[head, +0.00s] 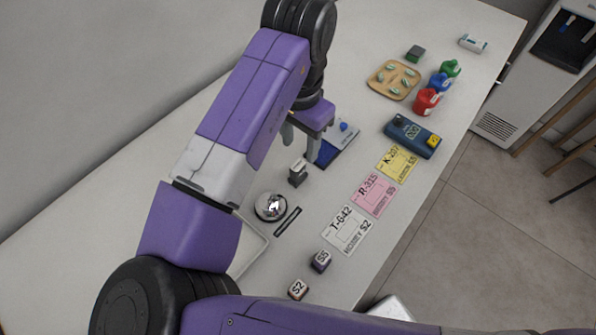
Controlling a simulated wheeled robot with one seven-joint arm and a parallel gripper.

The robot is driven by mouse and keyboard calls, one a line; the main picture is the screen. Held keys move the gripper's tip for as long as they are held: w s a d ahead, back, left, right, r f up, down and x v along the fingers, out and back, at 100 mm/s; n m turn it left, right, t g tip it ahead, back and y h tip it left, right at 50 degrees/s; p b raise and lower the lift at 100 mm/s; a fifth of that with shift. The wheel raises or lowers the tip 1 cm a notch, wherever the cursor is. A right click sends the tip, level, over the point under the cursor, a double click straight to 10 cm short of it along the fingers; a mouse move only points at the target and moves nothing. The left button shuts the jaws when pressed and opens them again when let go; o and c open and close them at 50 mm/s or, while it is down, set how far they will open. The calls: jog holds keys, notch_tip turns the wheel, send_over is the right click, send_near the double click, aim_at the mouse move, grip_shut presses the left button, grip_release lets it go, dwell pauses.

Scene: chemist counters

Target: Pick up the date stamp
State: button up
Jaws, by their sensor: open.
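A small dark grey block with a lighter top (298,173), which looks like the date stamp, stands upright on the white counter, just behind a silver bell. My gripper (299,147) points down with its fingers apart and nothing seen between them. In the picture the fingertips are just above the stamp, and I see no contact. How high they are over the counter is hard to tell. A blue and white flat item (336,144) with a blue knob lies right of the fingers, partly hidden by them.
The silver bell (270,207) and a thin black strip (288,221) lie near the stamp. White, pink and yellow cards, a blue device (412,136), coloured bottles (426,101) and a wooden tray (378,87) line the right side. Two small cubes (320,261) sit in front. The left counter is bare.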

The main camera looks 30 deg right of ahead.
aim_at(298, 165)
jog(key=shift+a+f, duration=0.25)
jog(key=shift+a, duration=0.05)
jog(key=shift+s+f+p, duration=0.2)
jog(key=shift+f+p, duration=0.35)
jog(key=shift+f, duration=3.05)
grip_shut()
